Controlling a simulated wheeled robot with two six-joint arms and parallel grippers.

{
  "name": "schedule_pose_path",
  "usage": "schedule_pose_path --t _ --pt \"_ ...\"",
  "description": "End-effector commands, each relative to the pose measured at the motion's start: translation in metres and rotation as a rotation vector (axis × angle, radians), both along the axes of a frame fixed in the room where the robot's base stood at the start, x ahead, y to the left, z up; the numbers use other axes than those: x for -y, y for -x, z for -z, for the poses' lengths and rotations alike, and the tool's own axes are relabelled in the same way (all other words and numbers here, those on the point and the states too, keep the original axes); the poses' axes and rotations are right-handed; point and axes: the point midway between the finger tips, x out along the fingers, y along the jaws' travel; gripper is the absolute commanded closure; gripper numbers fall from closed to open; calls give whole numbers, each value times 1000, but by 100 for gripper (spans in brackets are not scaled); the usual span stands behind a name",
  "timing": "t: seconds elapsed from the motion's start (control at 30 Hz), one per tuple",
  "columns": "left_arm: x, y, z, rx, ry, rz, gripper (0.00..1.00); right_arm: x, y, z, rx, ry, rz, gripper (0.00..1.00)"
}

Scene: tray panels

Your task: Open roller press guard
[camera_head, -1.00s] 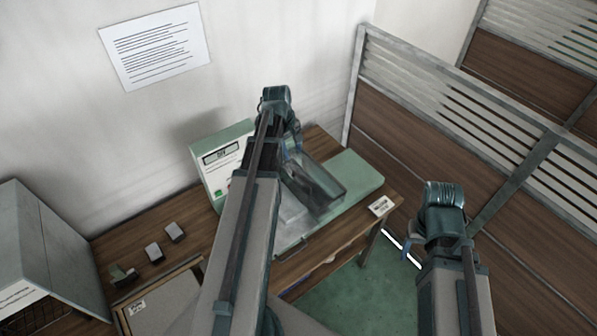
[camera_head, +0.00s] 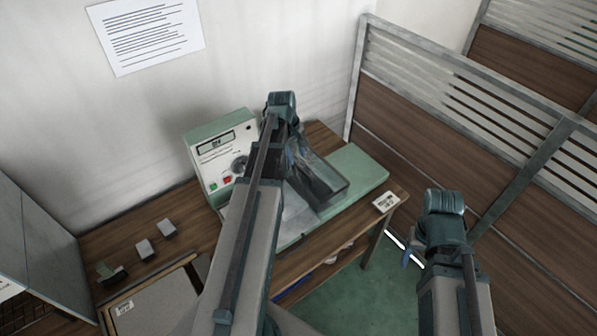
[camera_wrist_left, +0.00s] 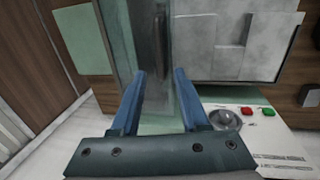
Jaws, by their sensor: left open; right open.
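The press (camera_head: 363,172) is a pale green machine on a wooden bench, with an upright control panel at its left. Its guard (camera_head: 330,183) is a smoky see-through cover, which appears lowered over the machine bed. In the left wrist view a clear panel edge (camera_wrist_left: 118,28) and a dark upright bar (camera_wrist_left: 159,35) show beyond the fingers. My left gripper (camera_wrist_left: 160,78) is open with blue fingers apart around empty space. In the head view it is at the guard, partly hidden by its wrist; contact cannot be told. My right gripper (camera_head: 408,256) hangs off the bench's right side, largely hidden.
The control panel (camera_head: 222,150) has a display, knob and buttons. Small blocks (camera_head: 144,249) and a board (camera_head: 155,298) lie on the bench at left, beside a grey cabinet (camera_head: 30,235). A slatted partition (camera_head: 440,140) stands at right. Open green floor (camera_head: 345,292) lies in front.

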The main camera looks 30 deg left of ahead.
Motion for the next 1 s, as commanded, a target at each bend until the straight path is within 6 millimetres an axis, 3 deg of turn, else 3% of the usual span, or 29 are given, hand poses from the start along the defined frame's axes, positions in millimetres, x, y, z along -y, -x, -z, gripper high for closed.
schedule_pose_path --t 0.03,0.3,0.7,0.97,1.0 --pt "1 -2 15 0 0 1 55 0 0 15 0 1 -2 38" --pt "3 -8 48 0 0 1 55 0 0 48 0 2 -10 38" --pt "4 -10 52 0 0 1 55 0 0 51 -1 2 -12 38" --pt "4 -10 52 0 0 1 100 0 0 52 -1 2 -12 38" --pt "4 -10 52 0 0 1 100 0 0 52 -1 2 -11 38"
